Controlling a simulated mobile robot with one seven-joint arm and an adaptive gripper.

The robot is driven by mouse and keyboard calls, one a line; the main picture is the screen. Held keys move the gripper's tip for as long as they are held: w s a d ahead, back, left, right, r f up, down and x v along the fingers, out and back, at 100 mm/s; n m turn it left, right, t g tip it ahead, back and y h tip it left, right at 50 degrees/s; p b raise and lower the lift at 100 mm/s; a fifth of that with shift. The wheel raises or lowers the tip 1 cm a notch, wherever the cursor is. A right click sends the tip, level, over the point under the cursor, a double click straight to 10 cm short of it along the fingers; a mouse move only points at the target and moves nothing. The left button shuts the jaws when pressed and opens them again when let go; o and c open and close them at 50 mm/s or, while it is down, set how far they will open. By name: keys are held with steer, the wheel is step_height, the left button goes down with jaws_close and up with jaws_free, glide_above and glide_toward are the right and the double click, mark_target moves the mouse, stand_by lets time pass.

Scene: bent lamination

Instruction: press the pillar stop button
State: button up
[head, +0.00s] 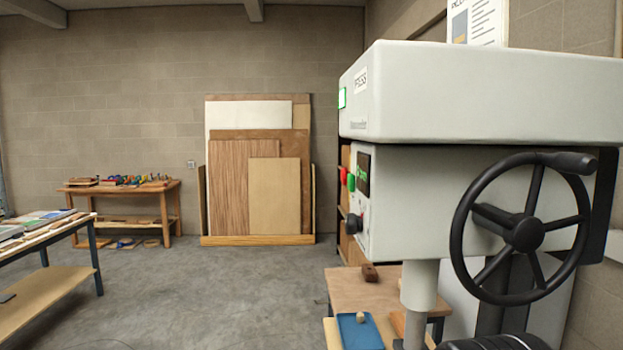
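The pillar machine (460,95), a large light grey drill-like machine, fills the right side of the head view. Its front control face is seen at a steep angle. A red button (344,176) sticks out from that face, just left of a green button (351,182). A dark display (363,174) is beside them and a black knob (354,223) is lower down. I cannot read any label on the red button. My gripper is not in view.
A black handwheel (526,233) juts out from the machine's near side. A small wooden table (365,290) with a blue tray (375,334) stands below. Sheet boards (245,185) lean on the back wall. Workbenches stand at left. The middle floor (220,290) is clear.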

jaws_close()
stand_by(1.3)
